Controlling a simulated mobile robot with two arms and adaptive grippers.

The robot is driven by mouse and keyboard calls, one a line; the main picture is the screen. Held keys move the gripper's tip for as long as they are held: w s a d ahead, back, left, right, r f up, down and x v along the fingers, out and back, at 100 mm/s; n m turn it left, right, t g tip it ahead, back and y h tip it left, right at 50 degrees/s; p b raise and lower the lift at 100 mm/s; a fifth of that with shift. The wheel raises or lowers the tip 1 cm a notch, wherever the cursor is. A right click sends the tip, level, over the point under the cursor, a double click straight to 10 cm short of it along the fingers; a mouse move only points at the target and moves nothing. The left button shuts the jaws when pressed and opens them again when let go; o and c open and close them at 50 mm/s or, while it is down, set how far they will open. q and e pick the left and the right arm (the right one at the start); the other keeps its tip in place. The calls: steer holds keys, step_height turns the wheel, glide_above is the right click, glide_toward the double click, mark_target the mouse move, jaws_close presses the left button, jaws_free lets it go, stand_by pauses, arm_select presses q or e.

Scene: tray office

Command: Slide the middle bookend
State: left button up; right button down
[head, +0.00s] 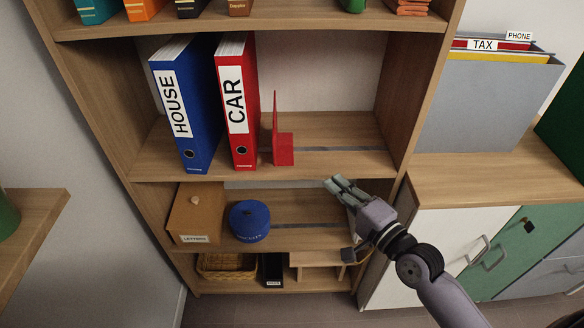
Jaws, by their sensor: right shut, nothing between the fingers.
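The red bookend (283,149) stands on the middle shelf, just right of the red CAR binder (238,105). Its upright plate is thin and its foot block faces front. A dark rail (340,148) runs along the shelf to its right. The blue HOUSE binder (183,110) leans slightly left of the CAR binder. My right gripper (340,183) is shut and empty, in front of the shelf unit, below and right of the bookend and apart from it. My left gripper is not in view.
The lower shelf holds a wooden LETTERS box (196,212) and a round blue tin (249,221). The middle shelf is clear right of the bookend, up to the side panel (420,80). A grey file box (488,105) stands on the cabinet at right.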

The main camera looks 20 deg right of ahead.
mark_target(275, 133)
steer(key=s+a+p+x, duration=0.1)
steer(key=a+p+x, duration=0.1)
steer(key=x, duration=1)
steer(key=shift+w+a, duration=0.35)
steer(key=shift+a, duration=0.15)
